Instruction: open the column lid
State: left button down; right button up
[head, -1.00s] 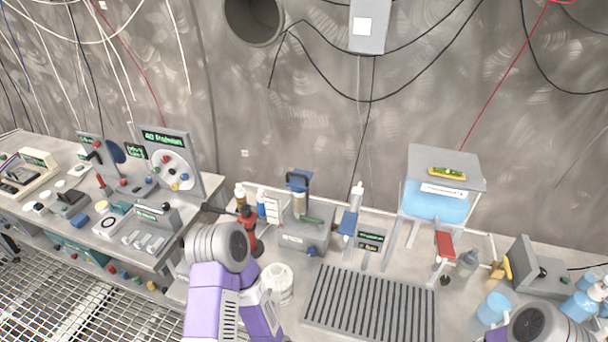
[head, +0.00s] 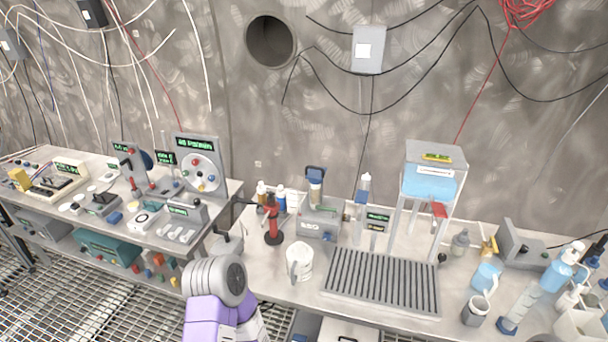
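A small grey bench device (head: 318,222) stands behind the slotted drain tray. It carries a short upright column (head: 315,194) with a dark blue cap (head: 315,173) on top, which looks closed; I cannot be sure that this is the column lid of the task. A taller stand with a blue liquid tank (head: 430,184) and a grey top (head: 436,156) is to its right. My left arm comes in at the bottom, left of the white jug, and only its grey joint and purple links show. Neither gripper can be made out.
The slotted tray (head: 382,284) lies in front of the devices. A white jug (head: 299,262) and a red stand (head: 273,226) are left of it. A grey mug (head: 475,311), a blue beaker (head: 487,276) and bottles crowd the right. Another bench (head: 216,222) with instruments is at left.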

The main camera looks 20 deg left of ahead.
aim_at(315, 175)
jog(key=u, duration=0.7)
jog(key=i, duration=0.4)
